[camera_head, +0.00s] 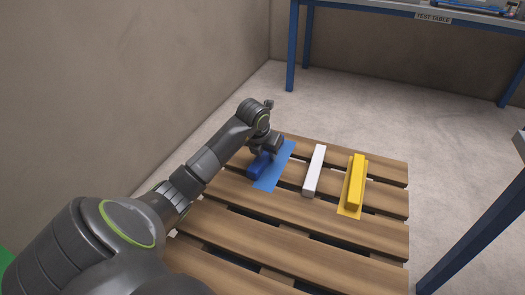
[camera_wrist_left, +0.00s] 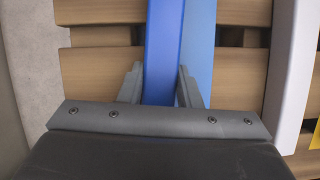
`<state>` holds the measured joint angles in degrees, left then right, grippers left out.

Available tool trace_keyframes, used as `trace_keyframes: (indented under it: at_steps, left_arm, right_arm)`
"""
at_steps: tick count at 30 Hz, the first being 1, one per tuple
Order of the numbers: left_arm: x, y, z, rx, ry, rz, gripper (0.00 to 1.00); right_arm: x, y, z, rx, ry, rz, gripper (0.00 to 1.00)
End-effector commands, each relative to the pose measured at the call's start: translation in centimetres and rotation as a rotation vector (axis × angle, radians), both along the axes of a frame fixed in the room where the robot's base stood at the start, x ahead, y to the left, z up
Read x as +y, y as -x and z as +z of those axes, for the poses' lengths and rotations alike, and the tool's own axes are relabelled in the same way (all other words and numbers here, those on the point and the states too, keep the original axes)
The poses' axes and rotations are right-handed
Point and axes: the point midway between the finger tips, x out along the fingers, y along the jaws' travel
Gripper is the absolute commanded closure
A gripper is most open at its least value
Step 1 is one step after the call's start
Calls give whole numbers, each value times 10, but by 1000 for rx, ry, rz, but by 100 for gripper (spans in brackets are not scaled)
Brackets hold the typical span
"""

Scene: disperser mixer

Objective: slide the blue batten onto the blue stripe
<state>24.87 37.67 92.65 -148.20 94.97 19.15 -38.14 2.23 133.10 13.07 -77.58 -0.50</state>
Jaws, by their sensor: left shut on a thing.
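The blue batten (camera_head: 259,165) is a dark blue bar lying on the wooden pallet. The blue stripe (camera_head: 270,181) is a flat light blue strip along the batten's right side. In the left wrist view the batten (camera_wrist_left: 163,40) runs alongside the stripe (camera_wrist_left: 200,40), close to parallel. Most of the stripe's width shows bare; I cannot tell whether the batten's edge overlaps it. My left gripper (camera_head: 265,152) is shut on the batten, and its fingers (camera_wrist_left: 159,80) stand on either side of it. The gripper hides part of the batten. My right gripper is not in view.
A white batten (camera_head: 314,170) lies to the right of the blue stripe with a gap between. Further right, a yellow batten (camera_head: 356,180) lies on a yellow stripe (camera_head: 348,213). The pallet (camera_head: 270,235) has open gaps between its slats. A blue-legged test table (camera_head: 400,10) stands behind.

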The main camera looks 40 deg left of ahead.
Motion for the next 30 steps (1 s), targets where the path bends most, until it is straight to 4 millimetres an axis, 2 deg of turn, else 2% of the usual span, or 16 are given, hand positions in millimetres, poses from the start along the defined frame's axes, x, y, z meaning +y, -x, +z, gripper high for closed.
trace_keyframes:
  at_steps: [21, 30]
  left_arm:
    - [-29, -6, 0, 0, 2, -1, 95]
    - [-34, -7, 0, 0, 0, 1, 95]
  right_arm:
    - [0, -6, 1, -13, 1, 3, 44]
    - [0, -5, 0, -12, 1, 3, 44]
